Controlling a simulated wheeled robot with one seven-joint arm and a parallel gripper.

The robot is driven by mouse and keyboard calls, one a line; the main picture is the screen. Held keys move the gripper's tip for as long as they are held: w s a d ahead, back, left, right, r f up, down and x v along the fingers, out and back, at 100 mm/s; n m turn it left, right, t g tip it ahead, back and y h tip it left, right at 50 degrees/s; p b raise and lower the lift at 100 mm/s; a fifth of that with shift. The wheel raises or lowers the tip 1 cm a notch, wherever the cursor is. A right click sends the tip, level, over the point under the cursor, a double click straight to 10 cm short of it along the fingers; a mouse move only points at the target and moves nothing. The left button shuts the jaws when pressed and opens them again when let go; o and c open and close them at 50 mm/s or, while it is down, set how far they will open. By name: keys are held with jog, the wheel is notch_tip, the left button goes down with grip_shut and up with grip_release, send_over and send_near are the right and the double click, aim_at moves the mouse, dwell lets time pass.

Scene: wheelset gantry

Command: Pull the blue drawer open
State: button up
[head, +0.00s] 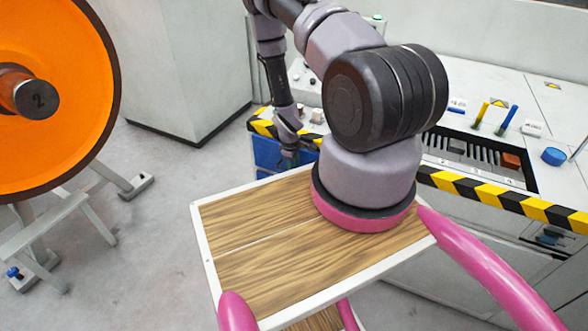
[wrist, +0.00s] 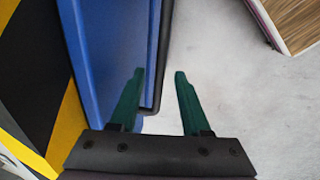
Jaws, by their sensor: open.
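The blue drawer (head: 268,155) shows in the head view below the striped bench edge, partly hidden by my arm and wooden top. In the wrist view its blue front (wrist: 112,45) fills the left side. A dark bar (wrist: 161,55), apparently its handle, runs down the right side of that front. My gripper (wrist: 160,73) is open, its green fingers apart. In the picture the bar's lower end lies between the fingertips; I cannot tell whether either finger touches it. In the head view my gripper (head: 290,158) is at the drawer front, its fingers mostly hidden.
The bench edge has black-and-yellow striping (head: 505,202); tools and a blue round part (head: 554,156) lie on top. An orange wheel (head: 55,95) on a grey stand is at the left. A grey cabinet (head: 185,60) stands behind. Grey floor (head: 165,215) before the drawer is clear.

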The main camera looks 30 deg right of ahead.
jog(key=shift+d+f, duration=0.1)
jog(key=shift+f, duration=0.6)
grip_shut()
dwell(1.0)
